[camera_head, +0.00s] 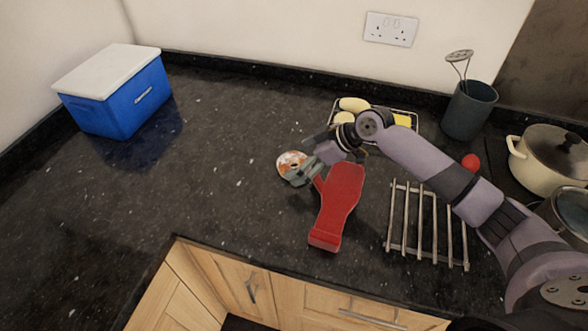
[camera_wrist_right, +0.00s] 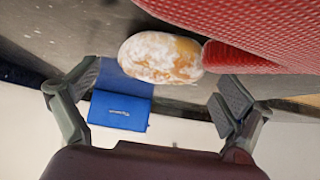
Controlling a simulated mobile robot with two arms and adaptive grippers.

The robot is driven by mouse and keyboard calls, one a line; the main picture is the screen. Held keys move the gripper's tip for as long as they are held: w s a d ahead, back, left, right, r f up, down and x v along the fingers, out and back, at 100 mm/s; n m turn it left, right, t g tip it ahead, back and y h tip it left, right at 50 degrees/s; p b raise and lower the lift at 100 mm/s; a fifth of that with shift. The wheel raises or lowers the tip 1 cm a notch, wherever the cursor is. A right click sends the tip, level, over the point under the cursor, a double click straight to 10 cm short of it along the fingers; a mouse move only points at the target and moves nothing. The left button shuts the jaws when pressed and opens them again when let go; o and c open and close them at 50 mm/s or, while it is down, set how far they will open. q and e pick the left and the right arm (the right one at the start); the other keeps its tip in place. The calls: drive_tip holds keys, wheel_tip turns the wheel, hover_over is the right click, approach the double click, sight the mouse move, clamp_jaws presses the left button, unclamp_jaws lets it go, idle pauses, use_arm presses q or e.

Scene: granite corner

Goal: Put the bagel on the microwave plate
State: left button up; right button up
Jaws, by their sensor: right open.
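The bagel (camera_head: 288,161) is round, pale and orange-brown with a white dusting. It lies on the dark granite worktop, beside the red oven mitt (camera_head: 341,200). My right gripper (camera_head: 301,175) is right at the bagel and partly covers it in the head view. In the right wrist view, the bagel (camera_wrist_right: 158,57) shows ahead between the two spread fingers (camera_wrist_right: 160,92). The gripper is open and holds nothing; I cannot tell whether a finger touches the bagel. I make out no microwave plate. My left gripper is out of view.
A blue cool box (camera_head: 117,101) with a white lid stands back left. A wire basket with food (camera_head: 354,104) is behind my arm. A metal rack (camera_head: 398,240), utensil pot (camera_head: 470,112) and cream pan (camera_head: 545,166) are to the right.

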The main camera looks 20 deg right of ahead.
drive_tip(key=shift+w+a+f, duration=0.25)
drive_tip(key=shift+a+f, duration=0.05)
drive_tip(key=shift+f, duration=0.1)
drive_tip(key=shift+c, duration=0.3)
drive_tip(key=shift+s, duration=0.1)
drive_tip(key=shift+c, duration=0.7)
drive_tip(key=c, duration=0.5)
drive_tip(key=shift+r, duration=0.15)
